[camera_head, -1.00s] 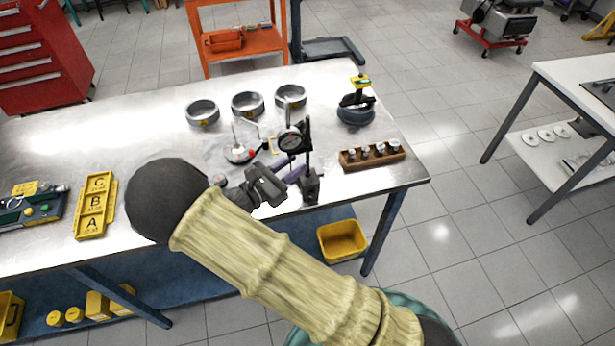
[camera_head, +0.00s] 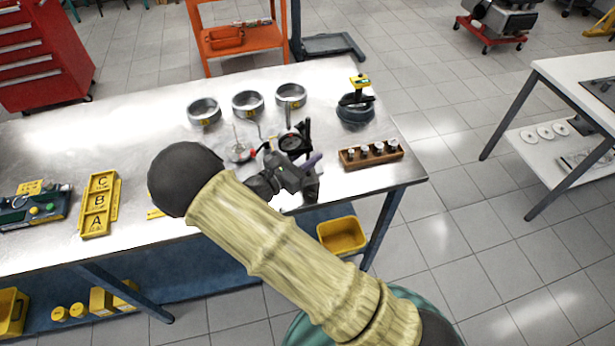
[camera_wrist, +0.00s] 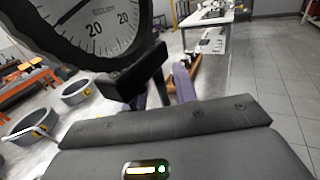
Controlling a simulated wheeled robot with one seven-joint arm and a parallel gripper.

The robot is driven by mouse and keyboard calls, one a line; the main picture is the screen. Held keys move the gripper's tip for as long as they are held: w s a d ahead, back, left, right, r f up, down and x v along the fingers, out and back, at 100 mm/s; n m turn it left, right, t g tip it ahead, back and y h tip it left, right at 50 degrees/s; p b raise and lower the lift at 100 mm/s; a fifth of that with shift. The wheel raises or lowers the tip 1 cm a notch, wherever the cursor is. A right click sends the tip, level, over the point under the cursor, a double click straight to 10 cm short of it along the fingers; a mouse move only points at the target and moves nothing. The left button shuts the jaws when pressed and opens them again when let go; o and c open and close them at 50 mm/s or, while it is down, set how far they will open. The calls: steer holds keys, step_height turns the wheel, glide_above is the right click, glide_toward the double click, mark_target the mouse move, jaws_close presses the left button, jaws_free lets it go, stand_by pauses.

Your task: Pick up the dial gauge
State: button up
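The dial gauge (camera_head: 293,143) is a round dark dial with a black post and a block-like base, standing upright near the front edge of the metal workbench. My gripper (camera_head: 308,162) is at its post, just below the dial. The dial (camera_wrist: 98,30) fills the upper left of the wrist view, with a black clamp block below it. One purple finger (camera_wrist: 184,82) shows right of the black post, and a bit of purple shows left of it. The fingers look apart, one on each side of the post; whether they touch it is hidden.
A wooden block with several small parts (camera_head: 371,155) lies close to the right. Metal rings (camera_head: 248,104) and a dark round part with a yellow-topped tool (camera_head: 355,108) stand behind. A small white-based item (camera_head: 238,153) is just left. Yellow lettered trays (camera_head: 99,205) lie farther left.

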mark_target(307, 144)
jaws_close()
steer(key=shift+w+r, duration=0.1)
steer(key=shift+r, duration=0.15)
step_height(307, 144, up, 10)
steer(key=shift+f+b, duration=0.1)
steer(key=shift+b, duration=0.65)
stand_by(0.5)
